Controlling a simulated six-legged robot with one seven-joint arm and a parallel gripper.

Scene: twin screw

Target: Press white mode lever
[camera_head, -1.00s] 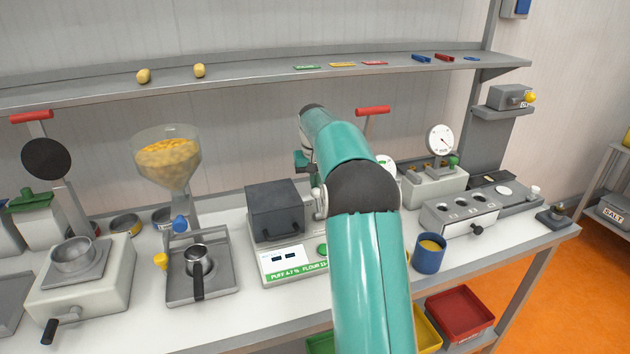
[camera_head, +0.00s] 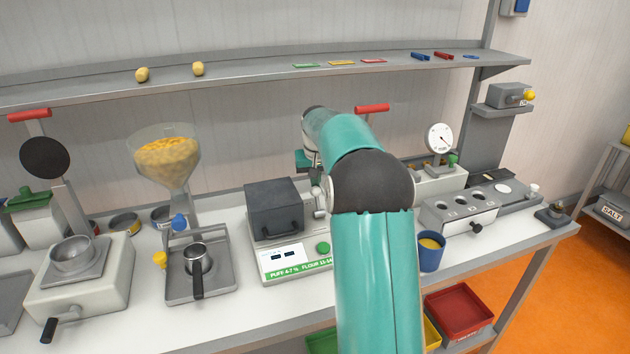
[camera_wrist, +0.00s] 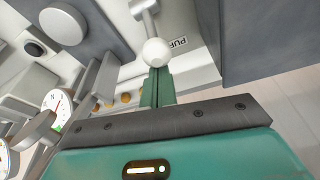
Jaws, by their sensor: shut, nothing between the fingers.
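The white mode lever, a white ball (camera_wrist: 155,52) on a short grey arm, is in the upper middle of the wrist view, beside a label reading "PUFF". My gripper (camera_wrist: 157,72) is shut and empty. Its green fingers point at the ball and their tips are right at its lower edge; I cannot tell whether they touch it. In the head view my arm hides most of this area, and the fingertips cannot be made out there.
A dark box (camera_head: 274,208) with a handle sits on a white machine left of my arm. A blue cup (camera_head: 431,252) stands to the right. In the wrist view a dial gauge (camera_wrist: 57,106) is at the left and a large grey panel (camera_wrist: 265,40) at the right.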

